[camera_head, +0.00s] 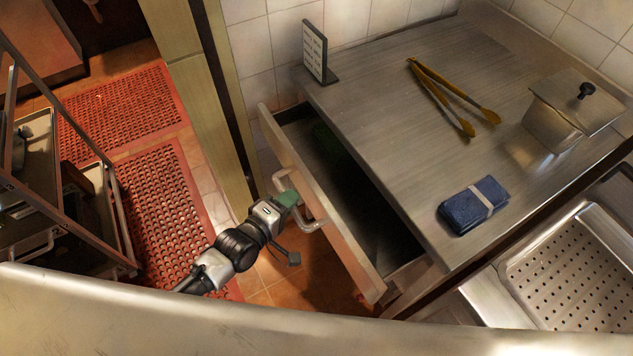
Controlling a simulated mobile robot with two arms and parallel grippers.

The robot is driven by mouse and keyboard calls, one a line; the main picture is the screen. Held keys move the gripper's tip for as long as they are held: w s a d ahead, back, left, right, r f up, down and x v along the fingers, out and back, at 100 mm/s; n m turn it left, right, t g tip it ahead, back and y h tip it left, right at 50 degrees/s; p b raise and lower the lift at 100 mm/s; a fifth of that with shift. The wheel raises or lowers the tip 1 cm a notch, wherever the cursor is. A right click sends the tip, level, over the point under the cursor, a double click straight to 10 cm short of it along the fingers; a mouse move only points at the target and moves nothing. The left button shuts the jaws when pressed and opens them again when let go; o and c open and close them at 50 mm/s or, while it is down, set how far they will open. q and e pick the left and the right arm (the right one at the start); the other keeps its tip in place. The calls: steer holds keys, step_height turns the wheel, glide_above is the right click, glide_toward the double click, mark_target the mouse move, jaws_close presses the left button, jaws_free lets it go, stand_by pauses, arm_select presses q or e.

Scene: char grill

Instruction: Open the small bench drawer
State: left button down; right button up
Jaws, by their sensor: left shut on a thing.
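The small bench drawer (322,207) is pulled out from under the left side of the steel bench. Its inside shows dark, with something green near the back. Its bar handle (312,224) is on the drawer's front face, toward the left. My left gripper (292,200) is at the handle, and its green fingers are shut on the handle's upper end. My right gripper does not show.
The steel bench top (390,95) holds yellow tongs (440,90), a folded blue cloth (472,205), a lidded steel pan (556,115) and a small sign (315,52). Red mats (165,200) cover the floor.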

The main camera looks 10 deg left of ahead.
arm_select(q)
steer(key=s+a, duration=0.9)
steer(key=a, duration=0.4)
steer(key=shift+s+a+p, duration=0.15)
steer(key=shift+s+p, duration=0.15)
steer(key=c, duration=1.1)
jaws_free()
steer(key=shift+o, duration=0.2)
steer(key=v, duration=1)
steer(key=shift+s+a, duration=0.25)
steer(key=shift+s, duration=0.05)
steer(key=shift+r, duration=0.1)
